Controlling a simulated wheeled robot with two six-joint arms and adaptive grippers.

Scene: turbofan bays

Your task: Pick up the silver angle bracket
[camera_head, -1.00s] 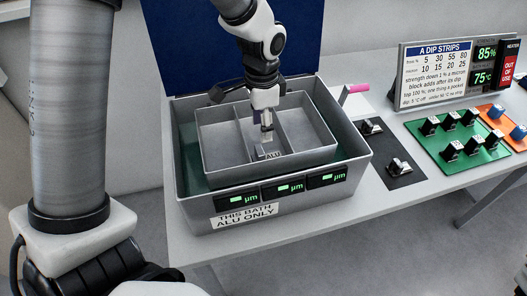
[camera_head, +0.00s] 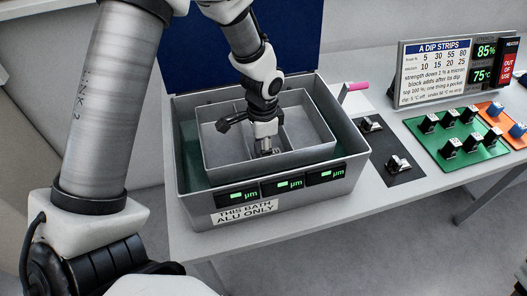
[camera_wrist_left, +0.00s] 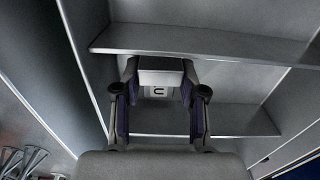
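A small silver piece (camera_wrist_left: 161,77), which looks like the angle bracket, lies low in the tray's middle compartment. It is between the fingertips of my left gripper (camera_wrist_left: 160,75) in the left wrist view, beside a pale label with a dark letter. Both fingers look spread, one on each side; contact cannot be made out. In the head view the left gripper (camera_head: 266,146) points down into that compartment and mostly hides the piece. My right gripper is in neither view.
The divided grey tray (camera_head: 318,156) stands in the bath (camera_head: 190,203) labelled ALU only. Its walls and dividers rise close around the gripper. Right of it are a dark mat (camera_head: 406,178) with silver pieces, a green board (camera_head: 462,163), an orange board (camera_head: 513,141) and a sign (camera_head: 439,71).

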